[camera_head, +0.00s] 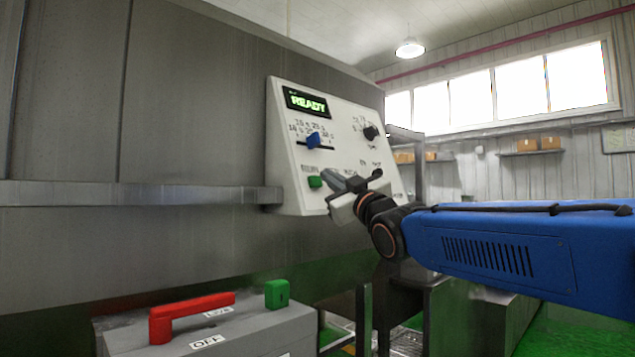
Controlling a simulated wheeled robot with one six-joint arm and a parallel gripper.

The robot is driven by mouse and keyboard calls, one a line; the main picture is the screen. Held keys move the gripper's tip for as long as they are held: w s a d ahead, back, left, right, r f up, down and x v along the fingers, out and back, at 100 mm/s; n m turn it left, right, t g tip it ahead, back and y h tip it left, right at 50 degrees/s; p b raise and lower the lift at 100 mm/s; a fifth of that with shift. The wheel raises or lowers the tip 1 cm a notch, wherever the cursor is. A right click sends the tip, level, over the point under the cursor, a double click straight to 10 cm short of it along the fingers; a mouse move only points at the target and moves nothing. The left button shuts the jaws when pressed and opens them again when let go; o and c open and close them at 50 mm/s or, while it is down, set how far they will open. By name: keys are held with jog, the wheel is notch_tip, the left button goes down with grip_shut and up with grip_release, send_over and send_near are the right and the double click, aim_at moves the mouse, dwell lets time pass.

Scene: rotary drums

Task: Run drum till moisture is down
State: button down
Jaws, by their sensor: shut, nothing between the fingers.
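The white control panel (290,150) is fixed to the side of the big grey metal drum housing (190,95). Its display (306,102) reads READY in green. Below it a blue slider or pointer (313,140) stands on a numbered scale. A black knob (370,133) is at the panel's upper right. A green button (315,182) is at the lower left. My gripper (328,176) is shut and empty, its tips in front of the lower panel just right of the green button. I cannot tell whether they touch it. My gripper hides part of the panel's lower row.
A grey box (240,335) at the bottom left carries a red lever handle (190,315), LIVE and OFF labels, and a green padlock-like block (277,294). A metal rail (130,194) runs along the housing. Dark metal framework stands below my arm.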

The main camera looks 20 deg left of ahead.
jog(key=shift+a, duration=0.2)
dwell(0.4)
jog(key=shift+w+a+f, duration=0.1)
jog(key=shift+w+a, duration=0.05)
jog(key=shift+a, duration=0.05)
